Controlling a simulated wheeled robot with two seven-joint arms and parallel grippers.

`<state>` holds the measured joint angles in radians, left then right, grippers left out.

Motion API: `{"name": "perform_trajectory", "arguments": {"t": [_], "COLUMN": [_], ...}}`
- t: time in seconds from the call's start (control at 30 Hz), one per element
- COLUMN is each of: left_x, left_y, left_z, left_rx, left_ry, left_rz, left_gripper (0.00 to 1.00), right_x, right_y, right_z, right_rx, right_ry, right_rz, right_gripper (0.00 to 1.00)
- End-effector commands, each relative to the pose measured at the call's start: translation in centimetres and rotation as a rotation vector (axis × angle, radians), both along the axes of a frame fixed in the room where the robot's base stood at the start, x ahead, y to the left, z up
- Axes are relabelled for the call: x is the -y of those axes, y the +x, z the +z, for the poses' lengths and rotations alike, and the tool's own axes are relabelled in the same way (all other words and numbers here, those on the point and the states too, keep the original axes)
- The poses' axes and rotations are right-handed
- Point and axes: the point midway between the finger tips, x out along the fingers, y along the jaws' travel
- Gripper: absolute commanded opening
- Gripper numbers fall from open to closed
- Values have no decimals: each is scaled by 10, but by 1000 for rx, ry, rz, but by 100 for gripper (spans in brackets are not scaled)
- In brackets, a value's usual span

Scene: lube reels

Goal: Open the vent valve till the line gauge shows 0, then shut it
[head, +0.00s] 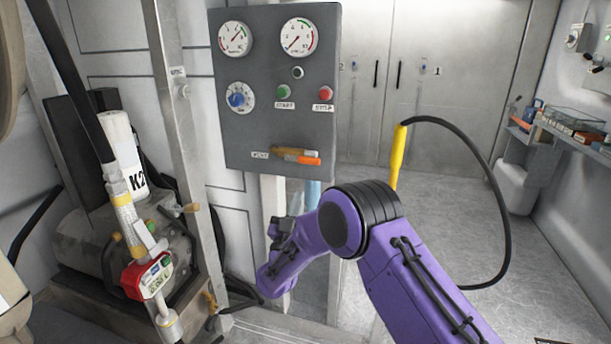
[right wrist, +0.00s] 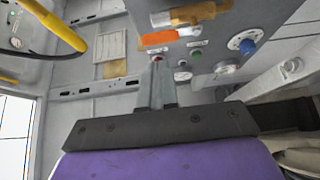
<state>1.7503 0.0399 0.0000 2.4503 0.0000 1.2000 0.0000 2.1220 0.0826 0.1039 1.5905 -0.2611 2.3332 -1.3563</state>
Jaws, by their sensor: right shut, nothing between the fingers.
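The vent valve has a brass body (head: 288,152) and an orange handle (head: 308,160) lying roughly level along the lower panel. In the right wrist view, the brass body (right wrist: 197,13) and orange handle (right wrist: 160,38) are at the top. My right gripper (right wrist: 157,64) is shut and empty, its tips below the handle in that picture; contact is not clear.
The grey panel (head: 275,115) also holds a blue knob (head: 238,98), a green START button (head: 282,91) and a red STOP button (head: 326,92). A yellow handle with a black hose (head: 398,150) hangs right.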

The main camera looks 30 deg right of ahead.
Motion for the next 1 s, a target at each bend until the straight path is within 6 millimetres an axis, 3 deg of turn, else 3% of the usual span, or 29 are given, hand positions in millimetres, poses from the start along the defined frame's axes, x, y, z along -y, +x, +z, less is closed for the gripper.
{"name": "perform_trajectory", "arguments": {"t": [0.2,0.4,1.0], "left_x": [0,0,0], "left_y": [0,0,0], "left_z": [5,8,11], "left_rx": [0,0,0], "left_ry": [0,0,0], "left_rz": [0,0,0], "left_gripper": [43,43,43], "right_x": [32,50,55], "right_y": [25,42,47], "right_z": [27,43,49], "right_rx": [0,-1,-13], "right_ry": [4,2,-7], "right_rz": [-3,0,3], "right_gripper": [0,0,0]}}
